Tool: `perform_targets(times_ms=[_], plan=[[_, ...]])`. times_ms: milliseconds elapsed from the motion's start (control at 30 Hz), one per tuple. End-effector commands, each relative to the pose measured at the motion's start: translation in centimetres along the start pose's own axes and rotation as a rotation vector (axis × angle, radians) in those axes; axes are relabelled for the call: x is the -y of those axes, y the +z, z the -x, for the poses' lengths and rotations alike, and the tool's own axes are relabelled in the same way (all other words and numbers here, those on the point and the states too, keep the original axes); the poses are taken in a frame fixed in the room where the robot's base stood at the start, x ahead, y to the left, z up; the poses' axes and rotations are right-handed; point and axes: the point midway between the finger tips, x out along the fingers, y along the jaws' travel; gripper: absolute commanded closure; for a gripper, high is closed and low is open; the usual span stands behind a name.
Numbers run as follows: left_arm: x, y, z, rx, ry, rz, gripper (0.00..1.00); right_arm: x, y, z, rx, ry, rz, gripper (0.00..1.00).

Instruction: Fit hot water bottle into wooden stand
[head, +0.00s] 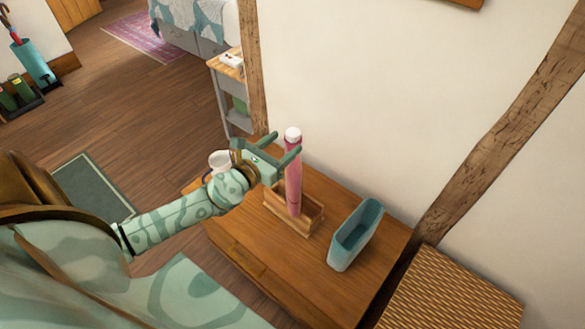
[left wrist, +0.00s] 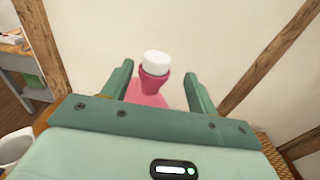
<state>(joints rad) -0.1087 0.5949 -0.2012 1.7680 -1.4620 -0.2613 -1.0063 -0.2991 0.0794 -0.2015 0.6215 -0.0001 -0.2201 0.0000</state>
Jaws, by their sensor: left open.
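A pink hot water bottle (head: 293,180) with a white cap stands upright in the wooden stand (head: 310,222) on a wooden table. My left gripper (head: 286,147) is open at the bottle's upper part, below the cap. In the left wrist view, the bottle (left wrist: 150,90) shows between the two open fingers (left wrist: 157,88), with gaps on both sides. The wrist housing hides the bottle's lower part and the stand there. My right gripper is not in view.
A blue open container (head: 355,236) stands on the table (head: 262,243) right of the stand. A white mug (head: 220,160) is behind my left wrist. The wall is close behind the table, and a woven-topped piece (head: 450,295) stands at the right.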

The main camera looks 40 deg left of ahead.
Motion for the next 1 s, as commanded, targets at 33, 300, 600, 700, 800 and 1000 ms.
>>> perform_targets(times_ms=[33,300,600,700,800,1000], plan=[[0.0,0.0,-0.3,0.000,0.000,0.000,0.41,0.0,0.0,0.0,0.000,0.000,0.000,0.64],[-0.6,-0.2,-4.4,0.001,0.001,0.002,0.41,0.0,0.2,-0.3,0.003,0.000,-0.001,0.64],[-0.5,-0.2,-5.3,-0.001,0.000,0.002,0.41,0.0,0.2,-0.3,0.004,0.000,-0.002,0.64],[-0.5,-0.2,-5.3,-0.001,0.000,0.002,0.60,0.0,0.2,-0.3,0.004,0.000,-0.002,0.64],[-0.5,-0.2,-5.3,-0.001,0.000,0.002,0.88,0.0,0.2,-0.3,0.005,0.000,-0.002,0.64],[-0.5,-0.2,-5.3,-0.002,0.000,0.002,1.00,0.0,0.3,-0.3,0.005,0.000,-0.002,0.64]])
